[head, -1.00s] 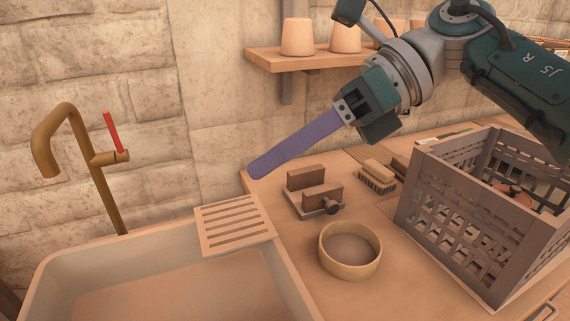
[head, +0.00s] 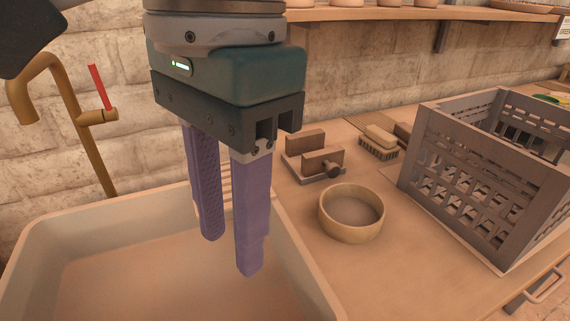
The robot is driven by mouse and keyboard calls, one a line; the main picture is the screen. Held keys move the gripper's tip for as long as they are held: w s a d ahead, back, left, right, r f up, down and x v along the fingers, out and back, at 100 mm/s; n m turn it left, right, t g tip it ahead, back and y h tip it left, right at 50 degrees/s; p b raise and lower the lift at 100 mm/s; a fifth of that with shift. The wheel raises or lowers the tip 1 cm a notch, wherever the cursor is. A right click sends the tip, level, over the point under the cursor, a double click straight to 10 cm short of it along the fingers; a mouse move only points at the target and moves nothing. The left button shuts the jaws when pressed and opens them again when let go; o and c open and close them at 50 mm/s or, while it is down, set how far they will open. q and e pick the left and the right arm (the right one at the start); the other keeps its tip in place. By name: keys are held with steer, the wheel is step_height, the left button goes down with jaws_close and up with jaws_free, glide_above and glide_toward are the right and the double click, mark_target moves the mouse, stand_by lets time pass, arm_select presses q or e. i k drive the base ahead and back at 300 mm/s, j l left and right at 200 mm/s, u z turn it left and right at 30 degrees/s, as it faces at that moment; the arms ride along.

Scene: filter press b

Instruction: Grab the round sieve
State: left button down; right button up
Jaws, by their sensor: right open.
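The round sieve (head: 351,228) is a shallow ring with a pale wooden rim and a darker inside. It sits flat on the wooden counter, between the sink and the crate. My right gripper (head: 228,255) points down, large in the picture, with two purple fingers apart and nothing between them. It is left of the sieve, in front of the sink area, and does not touch the sieve. My left gripper is not in the picture.
A pale sink (head: 322,288) with a brass tap (head: 82,140) lies at left. A grey slatted crate (head: 470,190) stands right of the sieve. Behind the sieve are a wooden clamp-like press (head: 322,160) and a brush (head: 380,140). The counter in front of the sieve is clear.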

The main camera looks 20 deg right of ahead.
mark_target(350, 213)
steer(key=i+l, duration=0.35)
steer(key=l, duration=0.15)
steer(key=i+l, duration=0.35)
steer(key=l, duration=0.2)
